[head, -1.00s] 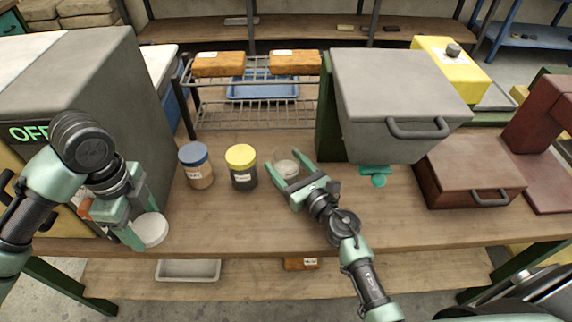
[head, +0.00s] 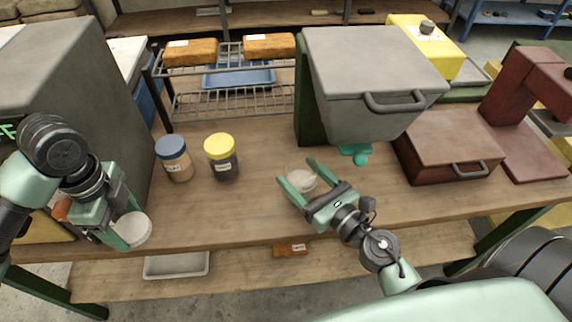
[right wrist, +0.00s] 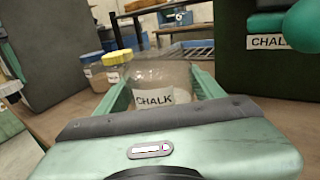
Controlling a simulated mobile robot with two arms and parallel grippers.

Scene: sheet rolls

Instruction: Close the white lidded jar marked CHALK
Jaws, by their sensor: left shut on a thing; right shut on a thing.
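The clear jar marked CHALK (right wrist: 155,85) is between the fingers of my right gripper (head: 299,172), which is shut on it. In the head view the jar (head: 302,181) looks whitish inside and has no lid on it. It is over the front middle of the table; whether it touches the wood is unclear. My left gripper (head: 125,222) is shut on a round white lid (head: 134,230) at the table's front left, well apart from the jar. The lid's far edge is partly hidden by the gripper.
A blue-lidded jar (head: 174,160) and a yellow-lidded jar (head: 221,157) stand left of the chalk jar. A grey hopper (head: 365,75) with a teal outlet (head: 356,152) is behind it. A grey cabinet (head: 95,100) stands at left. The wood between the lid and jar is clear.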

